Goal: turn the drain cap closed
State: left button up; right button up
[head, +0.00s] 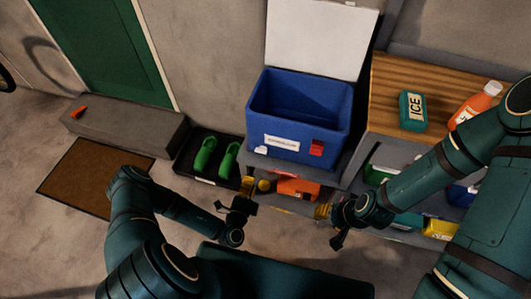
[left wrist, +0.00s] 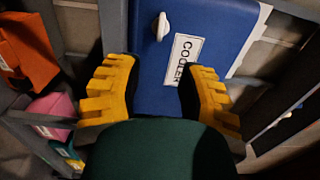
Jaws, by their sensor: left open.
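The blue cooler (head: 300,110) stands open on a low shelf, its white lid raised behind it. Its white drain cap (head: 261,150) is low on the front face, left of a white label. In the left wrist view the drain cap (left wrist: 161,27) has a raised wing and sits beyond the fingertips, beside the COOLER label. My left gripper (head: 256,185) is below and in front of the cap, apart from it. Its yellow fingers (left wrist: 156,70) are open and empty. My right gripper (head: 324,211) is in front of the shelf, farther right; its opening is unclear.
A wooden-topped bench (head: 385,105) on the right holds a green ICE box (head: 413,110) and an orange bottle (head: 474,105). Green shoes (head: 205,155) sit in a black tray to the left. An orange item (head: 298,188) and others are on the shelf below the cooler.

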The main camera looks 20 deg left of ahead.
aim_at(261, 151)
pick_arm(q)
jog(key=w, duration=0.4)
jog(key=w+b, duration=0.1)
jog(key=w, duration=0.4)
jog(key=w+b, duration=0.1)
jog(key=w, duration=0.3)
jog(key=shift+w+d, duration=0.25)
grip_shut()
jog(key=shift+r, duration=0.1)
